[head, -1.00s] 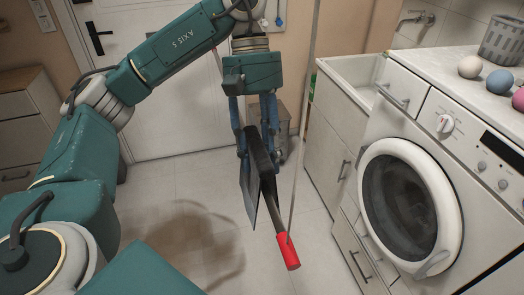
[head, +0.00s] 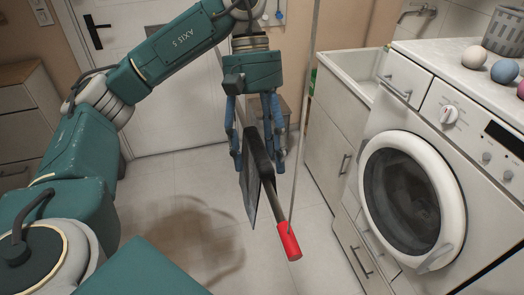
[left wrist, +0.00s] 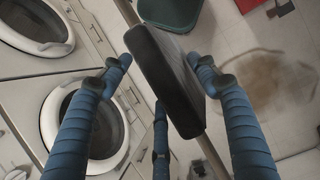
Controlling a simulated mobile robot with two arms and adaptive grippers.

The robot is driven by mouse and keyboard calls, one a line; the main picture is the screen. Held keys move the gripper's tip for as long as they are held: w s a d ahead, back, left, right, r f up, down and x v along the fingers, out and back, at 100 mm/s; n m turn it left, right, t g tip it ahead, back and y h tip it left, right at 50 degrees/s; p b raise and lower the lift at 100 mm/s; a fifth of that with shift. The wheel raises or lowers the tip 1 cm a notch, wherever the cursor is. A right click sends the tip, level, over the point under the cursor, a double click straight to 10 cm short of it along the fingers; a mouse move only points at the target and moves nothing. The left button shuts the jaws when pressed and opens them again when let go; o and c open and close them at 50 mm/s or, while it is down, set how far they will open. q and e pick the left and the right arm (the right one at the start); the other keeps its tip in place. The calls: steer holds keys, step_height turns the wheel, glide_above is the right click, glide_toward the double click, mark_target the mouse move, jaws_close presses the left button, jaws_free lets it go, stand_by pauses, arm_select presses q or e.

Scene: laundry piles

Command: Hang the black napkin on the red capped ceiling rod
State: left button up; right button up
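The black napkin (head: 249,185) hangs folded over the rod (head: 278,208), with flaps down on both sides. The rod's red cap (head: 288,242) is at its near end, clear of the napkin. My left gripper (head: 258,162) is open above the rod, its blue fingers spread on either side of the napkin. In the left wrist view the napkin (left wrist: 165,75) lies across the rod (left wrist: 212,157) between the parted fingers. I cannot tell whether one finger still touches the cloth. My right gripper is in neither view.
A washing machine (head: 412,160) and a sink cabinet (head: 330,130) stand on the right, with several balls and a grey basket (head: 503,35) on top. A thin upright line (head: 304,130) meets the rod near its cap.

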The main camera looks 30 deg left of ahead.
arm_select(q)
steer(key=shift+v, duration=6)
steer(key=shift+f, duration=0.1)
